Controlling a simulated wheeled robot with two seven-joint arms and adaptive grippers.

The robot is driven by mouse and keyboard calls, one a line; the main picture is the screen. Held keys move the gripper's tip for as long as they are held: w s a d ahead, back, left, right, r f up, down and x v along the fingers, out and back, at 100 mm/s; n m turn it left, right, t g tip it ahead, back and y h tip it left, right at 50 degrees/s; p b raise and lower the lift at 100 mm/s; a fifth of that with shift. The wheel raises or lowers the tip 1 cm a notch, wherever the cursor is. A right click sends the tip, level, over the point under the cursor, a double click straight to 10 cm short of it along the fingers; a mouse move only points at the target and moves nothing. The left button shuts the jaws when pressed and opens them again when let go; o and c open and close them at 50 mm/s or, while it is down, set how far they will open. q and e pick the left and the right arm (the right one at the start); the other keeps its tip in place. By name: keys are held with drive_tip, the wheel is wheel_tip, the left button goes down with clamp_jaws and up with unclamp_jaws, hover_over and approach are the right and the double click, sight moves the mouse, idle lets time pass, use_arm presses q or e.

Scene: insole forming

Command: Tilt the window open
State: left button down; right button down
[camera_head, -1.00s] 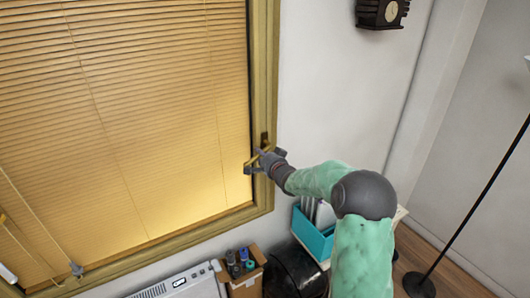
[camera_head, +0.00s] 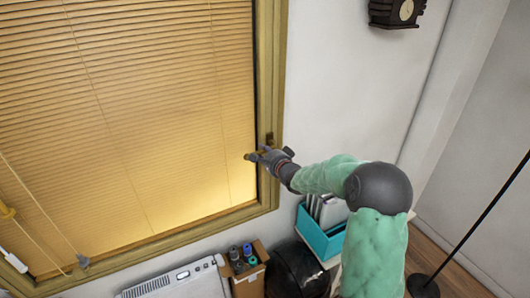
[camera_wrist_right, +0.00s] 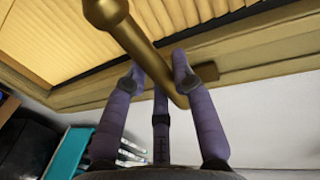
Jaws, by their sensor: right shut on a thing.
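The window (camera_head: 140,110) has a wooden frame and a lowered yellow blind. Its brass-coloured handle (camera_head: 250,156) is on the right side of the frame, and its visible end points left over the blind. My right gripper (camera_head: 264,156) is shut on the handle. In the right wrist view the handle (camera_wrist_right: 135,45) runs diagonally between the dark fingers (camera_wrist_right: 160,80), with its thick rounded end at the top. The gripper hides part of the handle in the head view. The window sash looks closed against its frame. My left gripper is not in view.
Below the window stand a white heater (camera_head: 180,280), a cardboard box with bottles (camera_head: 247,285) and a black bin (camera_head: 296,272). A teal file holder (camera_head: 322,238) is beneath my right arm. A clock (camera_head: 396,12) hangs above and a lamp pole (camera_head: 480,220) stands at right.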

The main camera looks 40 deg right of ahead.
drive_tip(key=shift+s+f+b, duration=0.25)
drive_tip(key=shift+b, duration=0.25)
drive_tip(key=s+a+f+t+b, duration=0.1)
drive_tip(key=s+b, duration=0.4)
drive_tip(key=shift+s+a+f+b, duration=0.2)
drive_tip(key=shift+s+a+b, duration=0.05)
drive_tip(key=shift+s+b, duration=0.1)
drive_tip(key=c, duration=1)
unclamp_jaws()
drive_tip(key=shift+d+r+t, duration=0.1)
drive_tip(key=shift+t, duration=0.2)
